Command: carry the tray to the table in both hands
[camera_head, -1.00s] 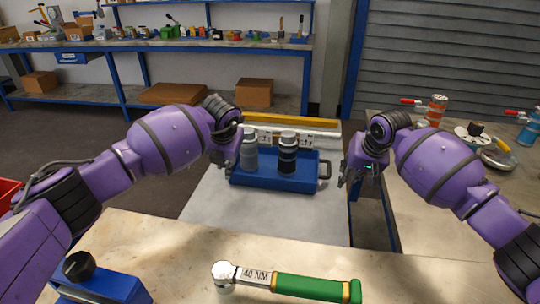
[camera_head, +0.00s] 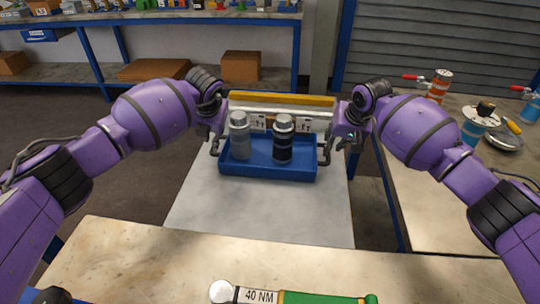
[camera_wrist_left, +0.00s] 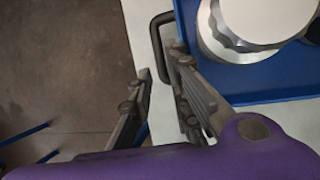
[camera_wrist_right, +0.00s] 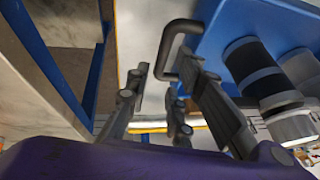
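The blue tray (camera_head: 265,172) rests on a pale grey table (camera_head: 262,215). It holds a grey bottle (camera_head: 240,142) and a black bottle (camera_head: 283,142), both upright. My left gripper (camera_head: 214,147) is at the tray's left end. In the left wrist view its fingers (camera_wrist_left: 160,64) are apart, with the dark left handle (camera_wrist_left: 156,36) at their tips. My right gripper (camera_head: 327,149) is at the right end. In the right wrist view its fingers (camera_wrist_right: 163,64) are apart, with the right handle (camera_wrist_right: 166,47) at their tips. Neither gripper is closed on a handle.
A workbench (camera_head: 150,262) in front carries a torque wrench (camera_head: 260,295). Another bench (camera_head: 430,200) at the right holds valves and flanged parts. Yellow and white bars (camera_head: 280,101) lie behind the tray. The grey table is clear in front of the tray.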

